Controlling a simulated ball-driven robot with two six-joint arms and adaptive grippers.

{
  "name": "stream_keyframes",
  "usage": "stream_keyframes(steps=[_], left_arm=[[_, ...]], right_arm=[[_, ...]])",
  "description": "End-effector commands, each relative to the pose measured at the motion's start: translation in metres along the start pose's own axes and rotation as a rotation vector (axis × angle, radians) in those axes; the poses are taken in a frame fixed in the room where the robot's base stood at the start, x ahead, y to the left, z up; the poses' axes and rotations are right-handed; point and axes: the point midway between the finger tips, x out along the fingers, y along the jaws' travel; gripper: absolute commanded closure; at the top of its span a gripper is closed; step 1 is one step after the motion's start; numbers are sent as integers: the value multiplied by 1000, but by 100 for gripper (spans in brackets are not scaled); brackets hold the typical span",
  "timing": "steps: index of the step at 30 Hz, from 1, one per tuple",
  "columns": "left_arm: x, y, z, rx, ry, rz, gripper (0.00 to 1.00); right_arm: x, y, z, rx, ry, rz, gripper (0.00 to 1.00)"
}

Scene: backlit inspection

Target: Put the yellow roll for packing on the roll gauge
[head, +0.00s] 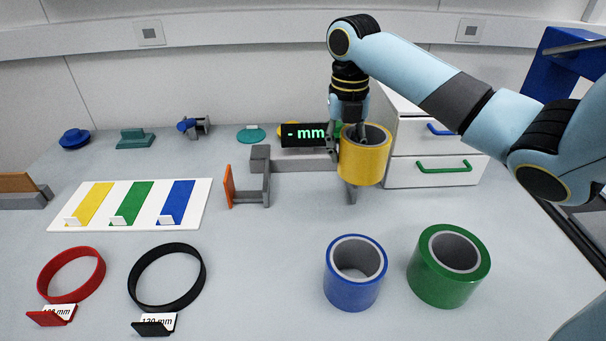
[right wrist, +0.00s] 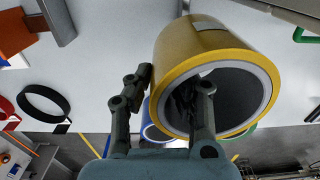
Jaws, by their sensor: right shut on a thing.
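The yellow roll (head: 363,158) is upright in the head view, at the right end of the roll gauge. My right gripper (head: 346,132) is shut on its wall from above. In the right wrist view, one finger of the gripper (right wrist: 172,80) is inside the bore of the yellow roll (right wrist: 205,45) and one outside. The grey roll gauge (head: 300,165) has an orange end plate (head: 229,186) at left and a black display (head: 304,134) reading "- mm". The roll hides part of its right end. I cannot tell whether roll and gauge touch. My left gripper is not in view.
A blue roll (head: 353,283) and a green roll (head: 449,273) stand in front. A white drawer unit (head: 435,160) is close behind right. A white board (head: 142,190) with coloured stripes, a red ring (head: 70,287) and a black ring (head: 185,287) are at left.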

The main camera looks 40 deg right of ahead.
Motion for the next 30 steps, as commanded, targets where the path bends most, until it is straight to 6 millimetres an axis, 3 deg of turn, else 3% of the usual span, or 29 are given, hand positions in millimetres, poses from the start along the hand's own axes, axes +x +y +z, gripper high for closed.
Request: stream_keyframes(steps=[6,13,19,25,30], left_arm=[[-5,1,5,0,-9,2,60],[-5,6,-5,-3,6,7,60],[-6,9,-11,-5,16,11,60],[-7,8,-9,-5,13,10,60],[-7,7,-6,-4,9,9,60]], right_arm=[[29,55,7,-1,6,7,100],[56,97,15,-1,2,3,100],[68,105,16,-2,2,0,100],[97,104,16,-2,1,-1,100],[102,105,16,-2,-1,0,100]])
